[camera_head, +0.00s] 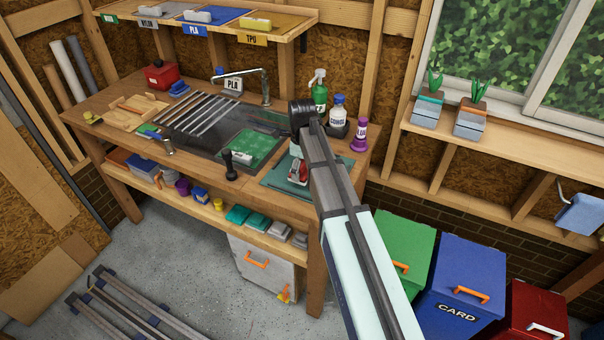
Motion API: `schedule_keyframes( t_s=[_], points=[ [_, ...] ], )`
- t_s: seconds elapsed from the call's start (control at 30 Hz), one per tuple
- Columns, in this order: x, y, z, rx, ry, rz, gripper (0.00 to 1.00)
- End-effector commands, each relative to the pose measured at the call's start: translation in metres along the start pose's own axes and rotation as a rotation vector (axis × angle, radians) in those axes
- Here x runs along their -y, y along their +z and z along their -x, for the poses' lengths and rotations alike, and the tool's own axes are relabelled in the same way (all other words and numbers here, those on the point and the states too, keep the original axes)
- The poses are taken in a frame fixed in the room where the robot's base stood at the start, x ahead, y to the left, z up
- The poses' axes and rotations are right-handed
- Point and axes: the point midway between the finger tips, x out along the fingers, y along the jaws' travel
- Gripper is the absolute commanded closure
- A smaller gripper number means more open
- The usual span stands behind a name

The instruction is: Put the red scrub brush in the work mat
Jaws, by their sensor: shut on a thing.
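The red scrub brush (302,169) shows as a small red patch at the lower end of my gripper (297,174), on the right part of the wooden bench. My gripper points down and is shut on the brush. The arm hides much of both. The dark green work mat (275,180) lies flat on the bench at its front right. The brush is over or on this mat in the picture; I cannot tell whether it touches it.
A sink with a green panel (254,145) and a dark upright handle (229,165) are left of the mat. A green spray bottle (319,96), white bottle (337,112) and purple bottle (359,136) stand behind. Bins (455,285) stand on the floor at right.

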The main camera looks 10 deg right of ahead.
Motion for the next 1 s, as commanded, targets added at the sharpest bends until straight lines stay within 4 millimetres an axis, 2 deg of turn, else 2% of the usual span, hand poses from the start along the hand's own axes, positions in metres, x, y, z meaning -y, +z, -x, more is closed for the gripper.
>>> schedule_keyframes(
  t_s=[0.27,0.67,0.7,1.0],
  points=[
    [0.000,0.000,-0.029,-0.001,0.001,0.000,0.41],
    [0.000,0.000,-0.034,0.000,0.000,0.000,0.41],
    [0.000,0.000,-0.033,0.000,0.000,0.000,0.00],
    [0.000,0.000,-0.033,0.000,0.000,0.000,0.00]
  ],
)
